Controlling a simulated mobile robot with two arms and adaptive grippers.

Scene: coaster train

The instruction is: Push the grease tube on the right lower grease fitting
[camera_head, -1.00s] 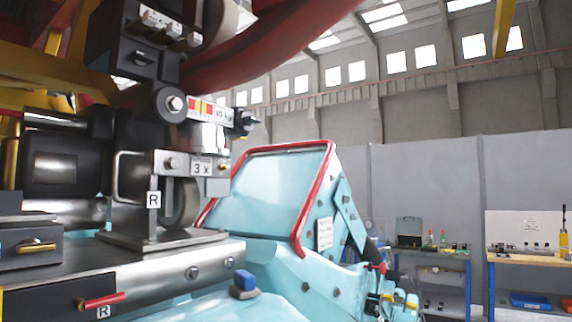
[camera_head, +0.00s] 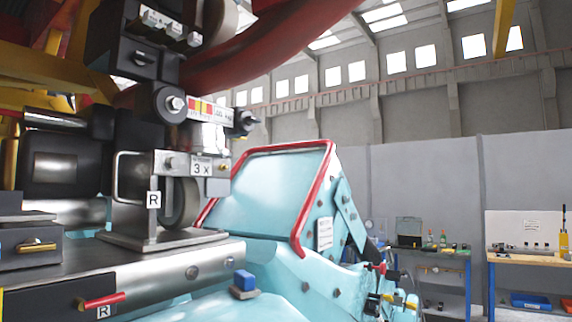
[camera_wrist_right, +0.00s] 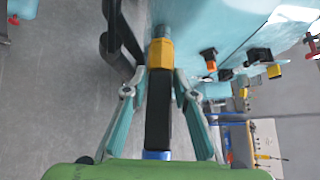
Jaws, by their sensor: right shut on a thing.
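In the right wrist view my right gripper (camera_wrist_right: 159,90), with teal fingers, is shut on a dark tube (camera_wrist_right: 158,118). The tube has a yellow collar (camera_wrist_right: 160,54) and a narrow pale tip pointing away from me, against or very near a light blue machine surface. I cannot tell whether the tip touches anything. Small black parts with orange (camera_wrist_right: 210,65) and yellow (camera_wrist_right: 274,71) ends stick out of the machine to the right of the tube. I cannot tell which part is the right lower grease fitting. My left gripper is not in view.
The light blue machine body (camera_head: 270,190) has a red-edged panel. A black curved part (camera_wrist_right: 112,45) runs close left of the tube. In the head view, small black and yellow parts (camera_head: 388,299) sit at its lower right. Workbenches (camera_head: 530,258) stand behind, by a grey wall.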

